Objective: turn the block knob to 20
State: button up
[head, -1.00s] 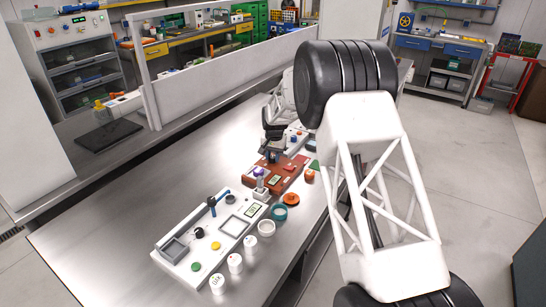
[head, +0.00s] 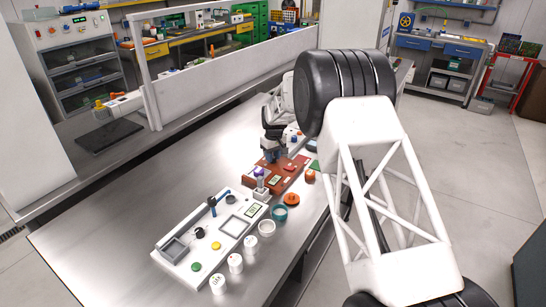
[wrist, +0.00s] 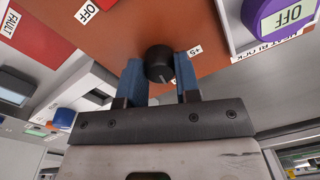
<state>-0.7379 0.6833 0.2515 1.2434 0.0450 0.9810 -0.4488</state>
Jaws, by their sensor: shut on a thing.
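A round black knob (wrist: 159,58) sits on a red-brown panel (wrist: 205,22) in the wrist view. My gripper (wrist: 158,72) has its two blue fingers on either side of the knob, shut on it. A white label reading "+5" (wrist: 194,51) is beside the right finger. A purple display (wrist: 279,17) reading "OFF" is at the upper right, by a partly cut-off "HEAT BLOCK" label (wrist: 268,48). In the head view my gripper (head: 272,158) is over the far part of the red-brown panel (head: 286,182); the knob is hidden there.
A white tray-like board (head: 186,250) with a green and a yellow button stands nearer on the steel table (head: 110,215). Several white cups, a teal ring (head: 279,213) and an orange disc (head: 292,199) line the table's right edge.

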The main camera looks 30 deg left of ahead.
jog(key=shift+r+n, duration=0.1)
jog(key=shift+n, duration=0.9)
jog(key=o, duration=0.9)
jog(key=shift+w+r, duration=0.15)
jog(key=shift+r, duration=3.7)
jog(key=shift+r, duration=0.1)
jog(key=shift+r, duration=5.3)
